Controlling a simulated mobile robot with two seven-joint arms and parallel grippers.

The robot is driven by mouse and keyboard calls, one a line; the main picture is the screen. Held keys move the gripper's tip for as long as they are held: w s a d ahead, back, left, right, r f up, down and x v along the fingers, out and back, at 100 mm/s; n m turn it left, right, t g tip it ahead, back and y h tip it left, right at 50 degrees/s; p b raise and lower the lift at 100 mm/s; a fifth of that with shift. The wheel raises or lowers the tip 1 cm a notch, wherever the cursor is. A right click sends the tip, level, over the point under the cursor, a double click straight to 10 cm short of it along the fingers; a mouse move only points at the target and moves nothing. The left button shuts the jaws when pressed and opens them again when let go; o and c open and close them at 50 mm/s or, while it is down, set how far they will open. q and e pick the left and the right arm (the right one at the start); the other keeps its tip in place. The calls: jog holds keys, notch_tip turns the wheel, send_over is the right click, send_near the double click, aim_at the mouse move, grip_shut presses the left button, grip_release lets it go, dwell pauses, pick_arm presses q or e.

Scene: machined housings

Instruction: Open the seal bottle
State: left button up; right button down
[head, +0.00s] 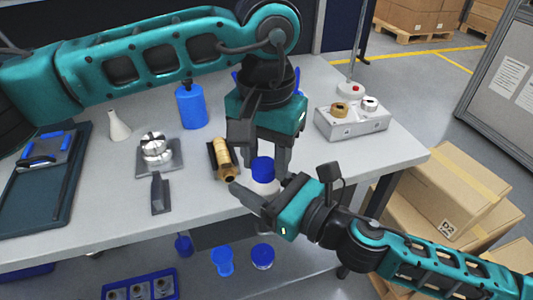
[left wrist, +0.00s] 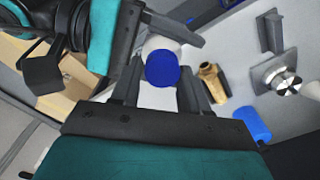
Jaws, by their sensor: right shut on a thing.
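The seal bottle (head: 264,187) is white with a blue cap (head: 262,168) and stands upright near the front edge of the table. My right gripper (head: 266,193) is shut on the bottle's body from the right, below the cap. My left gripper (head: 264,154) points down from above, open, with its fingers around the cap. In the left wrist view the blue cap (left wrist: 162,68) lies between the left fingertips (left wrist: 160,86), with gaps at the sides. The white body (left wrist: 158,43) shows partly between the right gripper's fingers (left wrist: 160,38); its lower part is hidden.
A brass fitting (head: 222,160) lies in a dark holder just left of the bottle. A round metal part (head: 155,148), a blue bottle (head: 191,108) and a white funnel (head: 118,127) stand farther left. A grey box (head: 352,125) is at the back right. Cartons (head: 440,190) stand beside the table.

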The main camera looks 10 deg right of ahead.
pick_arm(q)
jog(key=shift+s+d, duration=0.15)
jog(key=c, duration=0.7)
jog(key=n, duration=0.4)
jog(key=shift+r, duration=0.1)
jog(key=n, duration=0.5)
jog(key=shift+n, duration=0.4)
jog(key=n, duration=0.5)
jog(key=shift+n, duration=0.3)
jog(key=n, duration=0.7)
jog(key=shift+w+a, duration=0.2)
jog(key=n, duration=0.5)
jog(key=shift+a+n, duration=0.1)
jog(key=shift+n, duration=0.2)
jog(key=n, duration=0.5)
jog(key=shift+a+r, duration=0.1)
jog(key=n, duration=0.5)
jog(key=shift+n, duration=0.3)
jog(key=n, duration=0.4)
jog(key=shift+a+n, duration=0.15)
jog(key=shift+n, duration=0.25)
jog(key=shift+r, duration=0.15)
jog(key=shift+s+r, duration=0.2)
jog(key=shift+r, duration=0.75)
